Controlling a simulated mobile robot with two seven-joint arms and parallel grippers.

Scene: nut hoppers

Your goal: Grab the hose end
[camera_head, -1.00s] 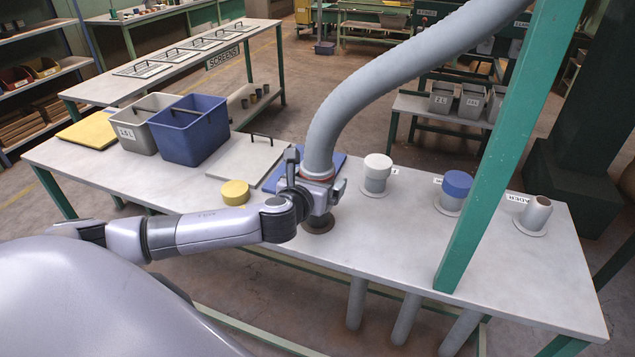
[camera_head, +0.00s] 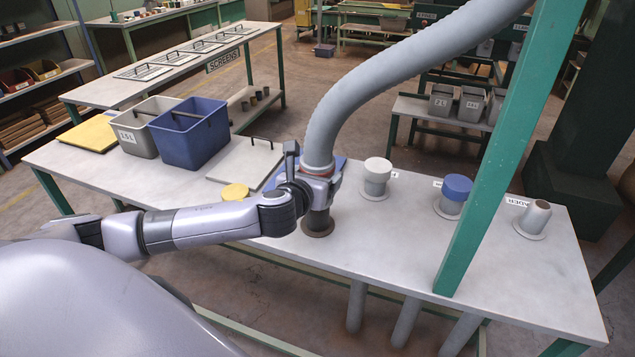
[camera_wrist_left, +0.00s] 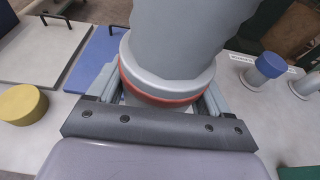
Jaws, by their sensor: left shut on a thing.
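The thick grey hose (camera_head: 352,104) hangs down from the top right in the head view. Its end, a grey collar with a red ring (camera_head: 318,171), sits between the fingers of my left gripper (camera_head: 320,180), which is shut on it. In the left wrist view the hose end (camera_wrist_left: 165,85) fills the space between the fingers of the left gripper (camera_wrist_left: 158,100). A dark, short pipe stub with a round flange (camera_head: 318,223) stands on the table directly below the gripper. Whether the hose end touches the stub is hidden. My right gripper is not in view.
White-capped (camera_head: 377,172) and blue-capped (camera_head: 455,190) stubs and an open grey stub (camera_head: 534,215) stand to the right. A green post (camera_head: 510,150) rises in front of them. A yellow cap (camera_head: 235,191), blue bin (camera_head: 190,133) and grey bin (camera_head: 140,128) are left.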

